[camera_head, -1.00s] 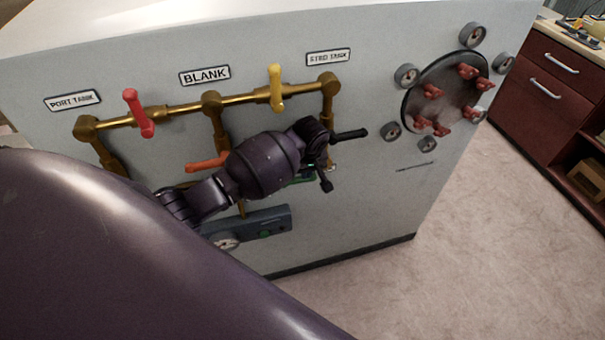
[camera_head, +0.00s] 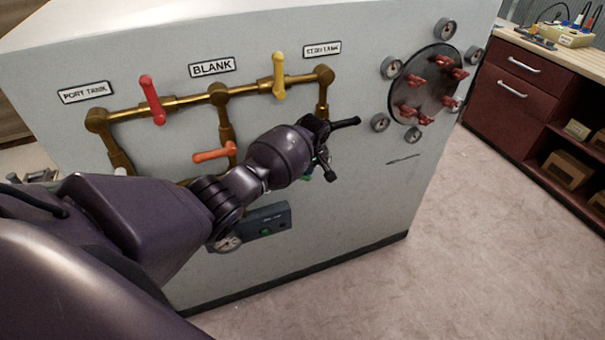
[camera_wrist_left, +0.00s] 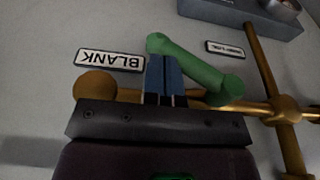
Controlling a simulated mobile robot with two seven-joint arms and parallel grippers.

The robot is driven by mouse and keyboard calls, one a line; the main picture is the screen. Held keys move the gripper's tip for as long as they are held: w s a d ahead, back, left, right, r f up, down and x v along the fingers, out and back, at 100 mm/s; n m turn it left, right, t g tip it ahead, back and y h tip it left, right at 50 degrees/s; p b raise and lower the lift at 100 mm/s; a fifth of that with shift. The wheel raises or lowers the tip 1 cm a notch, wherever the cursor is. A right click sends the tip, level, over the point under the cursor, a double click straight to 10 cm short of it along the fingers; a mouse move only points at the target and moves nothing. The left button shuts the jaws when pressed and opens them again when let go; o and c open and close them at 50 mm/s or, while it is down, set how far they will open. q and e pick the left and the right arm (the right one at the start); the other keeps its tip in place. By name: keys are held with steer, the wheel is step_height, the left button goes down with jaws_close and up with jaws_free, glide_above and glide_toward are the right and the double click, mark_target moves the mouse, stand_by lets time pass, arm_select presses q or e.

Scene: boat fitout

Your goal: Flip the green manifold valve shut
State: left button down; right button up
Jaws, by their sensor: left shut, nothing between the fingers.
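The green valve handle (camera_wrist_left: 195,68) shows in the left wrist view as a slanted bar on a brass pipe (camera_wrist_left: 250,108). In the head view only a small green part (camera_head: 308,177) shows below my left gripper (camera_head: 325,150), which hides the rest. My left gripper (camera_wrist_left: 163,78) is shut and empty, its blue fingers close together. In the left wrist view the fingertips overlap the far-left end of the green handle; I cannot tell whether they touch it. My right gripper is not in view.
Red (camera_head: 152,100), yellow (camera_head: 279,75) and orange (camera_head: 213,154) handles sit on the same brass piping. A round hatch (camera_head: 430,85) with red knobs and gauges is to the right. A grey box (camera_head: 265,221) is below. Open floor lies at the right.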

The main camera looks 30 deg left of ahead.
mark_target(304, 177)
arm_select(q)
steer(key=shift+f, duration=0.95)
steer(key=shift+s+a+f+g+y, duration=0.1)
steer(key=shift+f+g+y, duration=0.4)
steer(key=shift+g, duration=0.2)
steer(key=shift+s+a+f, duration=0.15)
steer(key=shift+f, duration=0.1)
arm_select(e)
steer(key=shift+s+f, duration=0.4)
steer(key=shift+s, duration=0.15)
arm_select(q)
steer(key=shift+f, duration=0.1)
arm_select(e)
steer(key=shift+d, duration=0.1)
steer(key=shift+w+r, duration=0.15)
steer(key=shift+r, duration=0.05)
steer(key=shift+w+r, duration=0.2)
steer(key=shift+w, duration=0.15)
